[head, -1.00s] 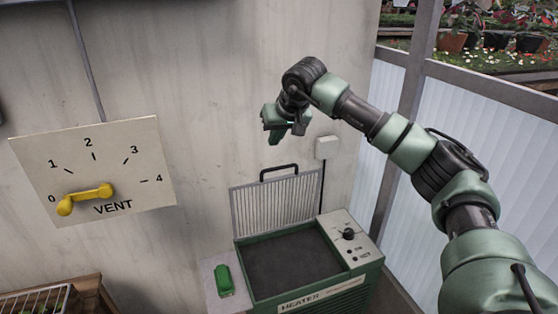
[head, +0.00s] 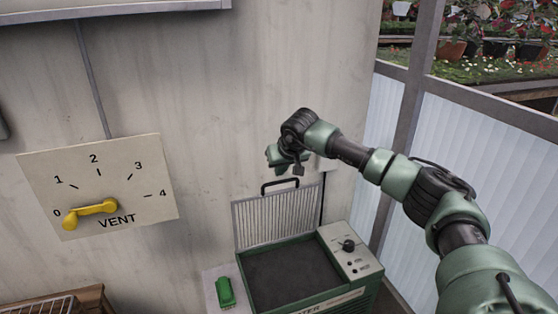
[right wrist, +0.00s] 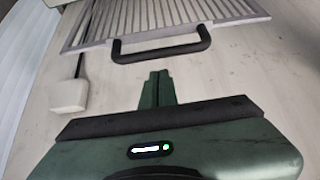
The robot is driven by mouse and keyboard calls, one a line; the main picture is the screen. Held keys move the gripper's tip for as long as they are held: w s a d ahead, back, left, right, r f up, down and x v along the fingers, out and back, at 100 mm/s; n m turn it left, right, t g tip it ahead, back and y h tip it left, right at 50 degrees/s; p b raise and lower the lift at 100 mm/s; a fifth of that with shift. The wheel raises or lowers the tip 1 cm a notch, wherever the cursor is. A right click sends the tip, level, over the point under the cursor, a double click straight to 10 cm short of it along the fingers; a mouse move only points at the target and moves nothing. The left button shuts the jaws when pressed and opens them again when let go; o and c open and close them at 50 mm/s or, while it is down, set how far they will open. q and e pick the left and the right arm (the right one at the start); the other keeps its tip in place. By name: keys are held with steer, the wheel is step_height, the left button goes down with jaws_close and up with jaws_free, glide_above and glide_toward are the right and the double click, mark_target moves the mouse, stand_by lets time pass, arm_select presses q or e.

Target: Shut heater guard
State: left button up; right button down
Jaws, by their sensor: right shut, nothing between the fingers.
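The heater guard (head: 278,216) is a grey slatted grille standing raised at the back edge of the green heater (head: 245,283), against the wall. Its black handle (head: 280,185) is on its top edge. The heater's dark top is uncovered. My right gripper (head: 275,158) is shut and empty, just above the handle in the head view. In the right wrist view my shut fingers (right wrist: 158,85) point toward the handle (right wrist: 160,52), with a visible gap between them. The guard's bars (right wrist: 165,18) show beyond the handle. My left gripper is not in view.
A control panel with a black knob (head: 348,245) is on the heater's right. A green object (head: 225,291) lies on a pale surface at its left. A vent dial (head: 98,187) with a yellow lever is on the wall. Translucent panels (head: 450,150) stand at the right.

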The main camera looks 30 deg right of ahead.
steer(key=shift+s+a+f, duration=0.15)
steer(key=shift+s, duration=0.65)
